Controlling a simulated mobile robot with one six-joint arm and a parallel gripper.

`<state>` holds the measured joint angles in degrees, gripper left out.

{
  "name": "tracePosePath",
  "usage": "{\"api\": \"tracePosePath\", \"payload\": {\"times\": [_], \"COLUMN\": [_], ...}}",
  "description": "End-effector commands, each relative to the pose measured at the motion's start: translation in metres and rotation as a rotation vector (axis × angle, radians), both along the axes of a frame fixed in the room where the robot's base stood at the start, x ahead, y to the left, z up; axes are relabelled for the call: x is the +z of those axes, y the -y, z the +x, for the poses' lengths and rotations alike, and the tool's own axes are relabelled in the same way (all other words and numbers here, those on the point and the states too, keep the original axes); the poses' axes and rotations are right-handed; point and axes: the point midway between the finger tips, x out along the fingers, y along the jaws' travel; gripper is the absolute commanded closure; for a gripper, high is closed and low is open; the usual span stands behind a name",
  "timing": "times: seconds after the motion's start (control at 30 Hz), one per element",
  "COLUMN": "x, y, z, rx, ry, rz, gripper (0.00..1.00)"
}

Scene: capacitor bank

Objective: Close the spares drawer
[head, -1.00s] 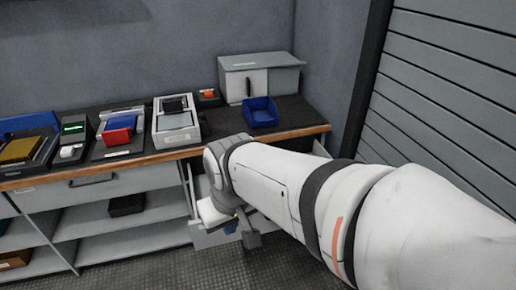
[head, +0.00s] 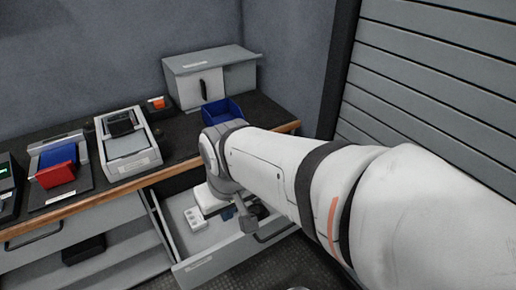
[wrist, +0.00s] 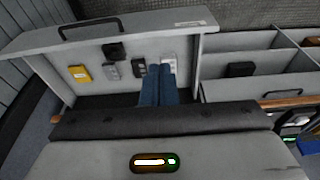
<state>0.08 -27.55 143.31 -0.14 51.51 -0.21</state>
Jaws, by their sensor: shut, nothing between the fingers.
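The spares drawer (head: 200,267) stands pulled out below the right part of the workbench, with its inside showing. In the wrist view its grey front panel (wrist: 150,31) with a black bar handle (wrist: 91,28) lies across the top. Several small items lie on the drawer floor, among them a yellow box (wrist: 80,73) and a white piece with buttons (wrist: 170,63). My gripper (wrist: 158,70) shows as two blue fingers held together and empty, over the drawer's inside, behind the front panel. In the head view my arm hides the drawer's right part.
Open shelves (head: 85,262) lie left of the drawer. A slatted shutter (head: 430,90) stands at the right.

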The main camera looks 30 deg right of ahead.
Motion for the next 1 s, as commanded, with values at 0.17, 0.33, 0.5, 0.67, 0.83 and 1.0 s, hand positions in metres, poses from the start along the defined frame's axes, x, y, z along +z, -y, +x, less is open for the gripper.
{"api": "tracePosePath", "payload": {"times": [0.17, 0.33, 0.5, 0.67, 0.83, 1.0], "x": [-0.005, -0.042, -0.099, -0.144, -0.186, -0.224], "y": [0.002, 0.024, 0.045, 0.069, 0.107, 0.166], "z": [0.0, -0.002, -0.002, 0.005, 0.016, 0.022], "rx": [-0.018, -0.203, -0.546, -0.885, -1.218, -1.517], "ry": [-0.012, -0.111, -0.278, -0.405, -0.484, -0.492], "rz": [0.009, 0.105, 0.327, 0.594, 0.919, 1.294], "gripper": [1.0, 1.0, 1.0, 1.0, 1.0, 1.0]}}
